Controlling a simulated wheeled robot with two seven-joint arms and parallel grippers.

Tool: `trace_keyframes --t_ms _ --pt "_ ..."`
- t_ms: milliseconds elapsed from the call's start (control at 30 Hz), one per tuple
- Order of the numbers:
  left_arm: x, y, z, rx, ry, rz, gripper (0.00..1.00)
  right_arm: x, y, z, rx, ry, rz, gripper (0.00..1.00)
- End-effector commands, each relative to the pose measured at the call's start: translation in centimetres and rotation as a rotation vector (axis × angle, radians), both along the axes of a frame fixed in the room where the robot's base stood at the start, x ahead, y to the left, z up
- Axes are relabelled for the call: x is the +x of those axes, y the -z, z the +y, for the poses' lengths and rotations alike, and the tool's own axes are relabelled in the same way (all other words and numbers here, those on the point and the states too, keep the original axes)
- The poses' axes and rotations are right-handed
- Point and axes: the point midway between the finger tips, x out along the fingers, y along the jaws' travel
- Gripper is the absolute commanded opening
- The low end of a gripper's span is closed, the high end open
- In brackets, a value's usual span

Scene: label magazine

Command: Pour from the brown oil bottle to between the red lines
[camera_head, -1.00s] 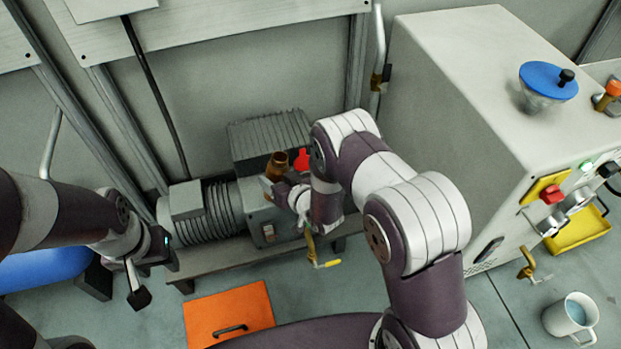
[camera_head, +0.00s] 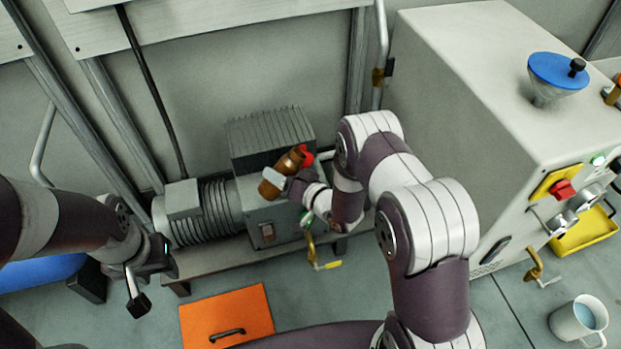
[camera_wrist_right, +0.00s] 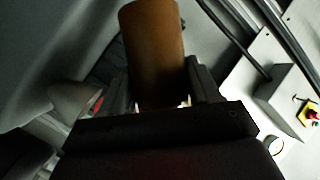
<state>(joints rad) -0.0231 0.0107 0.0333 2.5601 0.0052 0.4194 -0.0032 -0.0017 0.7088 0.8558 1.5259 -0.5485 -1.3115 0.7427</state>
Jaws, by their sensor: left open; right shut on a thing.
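The brown oil bottle (camera_head: 291,160) is tilted in the head view, its upper end leaning right toward a red part (camera_head: 306,158) on the grey pump (camera_head: 264,215). My right gripper (camera_head: 280,180) is shut on the bottle, above the front of the pump. In the right wrist view the brown bottle (camera_wrist_right: 154,55) stands between the two fingers (camera_wrist_right: 163,85). My left gripper (camera_head: 143,282) is open and empty, left of the pump and away from it. I cannot make out the red lines or any oil level.
An orange case (camera_head: 228,314) lies on the floor in front of the pump's bench. A large grey cabinet (camera_head: 470,90) with a blue-lidded funnel (camera_head: 557,72) stands at right. A white mug (camera_head: 579,320) is at the lower right.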

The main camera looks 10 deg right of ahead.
Motion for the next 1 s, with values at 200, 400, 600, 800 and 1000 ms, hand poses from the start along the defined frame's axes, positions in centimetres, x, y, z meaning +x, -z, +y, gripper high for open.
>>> trace_keyframes --t_ms 200,400,600,800,1000 --pt "0.0 1.2 0.0 0.000 0.000 0.000 0.45 0.0 0.5 0.2 0.106 -0.001 0.015 0.19" --pt "0.0 1.7 0.0 0.000 0.000 0.000 0.45 -0.1 0.7 0.5 0.207 -0.002 0.029 0.19" --pt "0.0 1.7 0.0 0.000 0.000 0.000 0.45 -0.1 0.7 0.7 0.235 -0.002 0.036 0.19" --pt "0.0 1.8 0.0 0.000 0.000 0.000 0.45 -0.1 0.7 0.7 0.252 -0.002 0.038 0.19" --pt "0.0 1.9 0.0 0.000 0.000 0.000 0.45 -0.1 0.8 0.7 0.268 -0.002 0.040 0.19"
